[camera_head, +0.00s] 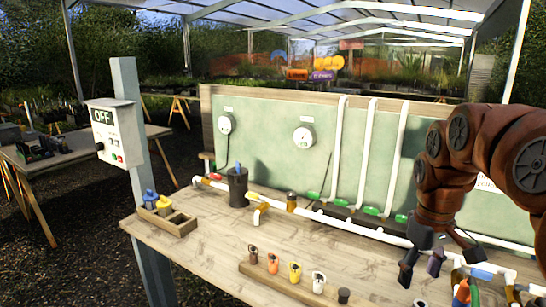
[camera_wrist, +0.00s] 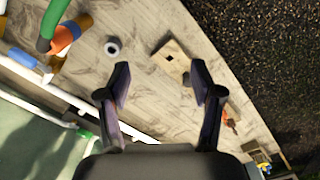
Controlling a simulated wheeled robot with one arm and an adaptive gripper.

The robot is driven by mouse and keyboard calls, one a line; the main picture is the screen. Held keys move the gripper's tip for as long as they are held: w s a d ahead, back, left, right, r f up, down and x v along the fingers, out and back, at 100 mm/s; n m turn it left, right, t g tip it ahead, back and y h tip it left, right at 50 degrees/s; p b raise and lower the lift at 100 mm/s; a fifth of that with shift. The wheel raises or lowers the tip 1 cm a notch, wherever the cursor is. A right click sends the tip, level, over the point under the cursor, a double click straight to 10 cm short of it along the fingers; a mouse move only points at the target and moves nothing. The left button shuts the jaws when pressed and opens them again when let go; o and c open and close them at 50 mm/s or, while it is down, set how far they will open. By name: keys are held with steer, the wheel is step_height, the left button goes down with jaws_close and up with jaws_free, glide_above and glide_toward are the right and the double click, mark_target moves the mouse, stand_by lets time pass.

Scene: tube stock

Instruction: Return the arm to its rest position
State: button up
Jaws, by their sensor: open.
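My arm (camera_head: 470,165) is rust-red and reaches in from the right edge of the head view, bent downward. My gripper (camera_head: 420,268) hangs over the right part of the wooden workbench. In the wrist view my gripper (camera_wrist: 160,68) has its two dark fingers wide apart with nothing between them. The bench top (camera_wrist: 140,90) lies below the fingers. A wooden piece with a dark hole (camera_wrist: 171,56) shows beyond the fingertips. I cannot tell the exact height of the fingers above the bench.
A wooden rack (camera_head: 285,281) holds several small coloured fittings along the bench front. White pipework (camera_head: 350,226) runs along the green back panel (camera_head: 265,155). A black cup (camera_head: 238,187) and a divided wooden box (camera_head: 180,226) stand left. A post carries an OFF box (camera_head: 110,132).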

steer(key=s+a+f, duration=0.3)
steer(key=s+a, duration=0.2)
steer(key=s, duration=0.2)
steer(key=s+a+f+m+g, duration=0.1)
steer(key=s+a+f, duration=0.3)
steer(key=s, duration=0.3)
steer(key=s+a+f+m, duration=0.1)
steer(key=s+a+f, duration=0.2)
steer(key=s+a, duration=0.3)
steer(key=shift+s+f, duration=0.3)
steer(key=shift+s, duration=0.35)
steer(key=shift+a, duration=0.1)
